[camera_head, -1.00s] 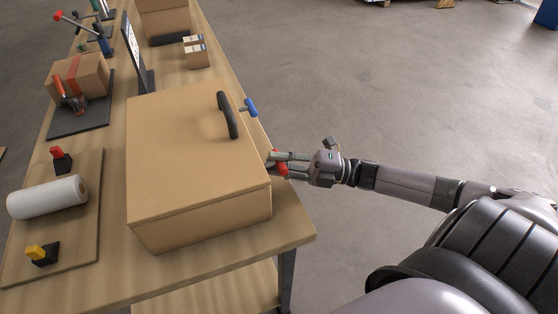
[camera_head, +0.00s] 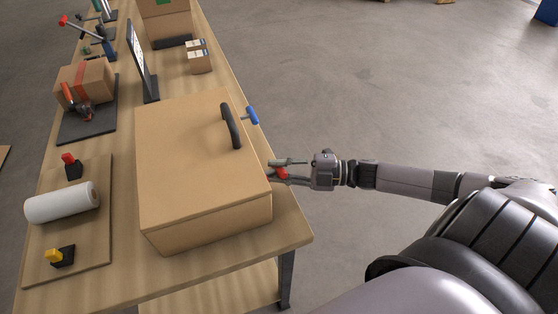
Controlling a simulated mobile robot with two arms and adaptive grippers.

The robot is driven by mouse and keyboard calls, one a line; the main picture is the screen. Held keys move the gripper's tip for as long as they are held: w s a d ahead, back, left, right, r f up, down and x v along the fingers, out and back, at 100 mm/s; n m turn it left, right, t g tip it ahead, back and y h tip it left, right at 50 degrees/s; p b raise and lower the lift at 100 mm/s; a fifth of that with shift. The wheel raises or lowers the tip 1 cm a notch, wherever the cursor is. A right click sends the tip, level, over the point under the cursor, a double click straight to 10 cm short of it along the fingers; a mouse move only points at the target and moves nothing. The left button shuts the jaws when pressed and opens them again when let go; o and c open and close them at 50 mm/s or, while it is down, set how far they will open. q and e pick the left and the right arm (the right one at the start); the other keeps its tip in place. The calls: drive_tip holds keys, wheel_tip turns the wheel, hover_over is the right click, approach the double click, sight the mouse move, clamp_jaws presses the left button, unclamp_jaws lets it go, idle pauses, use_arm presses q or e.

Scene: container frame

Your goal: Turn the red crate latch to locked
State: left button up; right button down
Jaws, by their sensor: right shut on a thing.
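A tan crate (camera_head: 195,165) with a black handle (camera_head: 231,126) on its lid stands near the front of the wooden table. A blue latch (camera_head: 250,116) sticks out from its right side, towards the back. The red latch (camera_head: 277,174) is on the same side, nearer the front. My right gripper (camera_head: 279,171) is at that side, shut on the red latch, with its fingers partly covering it. How far the latch is turned is hard to tell at this size. My left gripper is not in view.
A board (camera_head: 97,262) on the left holds a white roll (camera_head: 62,203) and red and yellow-topped black pieces. Behind are a taped box (camera_head: 88,80), a dark upright panel (camera_head: 138,62) and small boxes (camera_head: 199,58). The floor right of the table is clear.

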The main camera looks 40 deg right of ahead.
drive_tip(key=m+p, duration=0.1)
drive_tip(key=r+m+h+p, duration=0.1)
drive_tip(key=shift+w+m+g, duration=0.15)
drive_tip(key=shift+m+g, duration=0.15)
drive_tip(key=m+g+p, duration=0.1)
drive_tip(key=m+p, duration=0.1)
drive_tip(key=shift+d+m+g+h, duration=0.1)
drive_tip(key=shift+m+g+h, duration=0.2)
drive_tip(key=m+g+p, duration=0.1)
drive_tip(key=m+p, duration=0.1)
drive_tip(key=shift+w+m, duration=0.1)
drive_tip(key=shift+m, duration=0.2)
drive_tip(key=shift+f+m+g+p, duration=0.2)
drive_tip(key=shift+m+g+p, duration=0.65)
drive_tip(key=shift+m+g, duration=0.05)
drive_tip(key=shift+f, duration=0.1)
drive_tip(key=c, duration=1.5)
unclamp_jaws()
drive_tip(key=shift+f, duration=0.1)
drive_tip(key=shift+s+g, duration=0.2)
drive_tip(key=shift+g, duration=0.1)
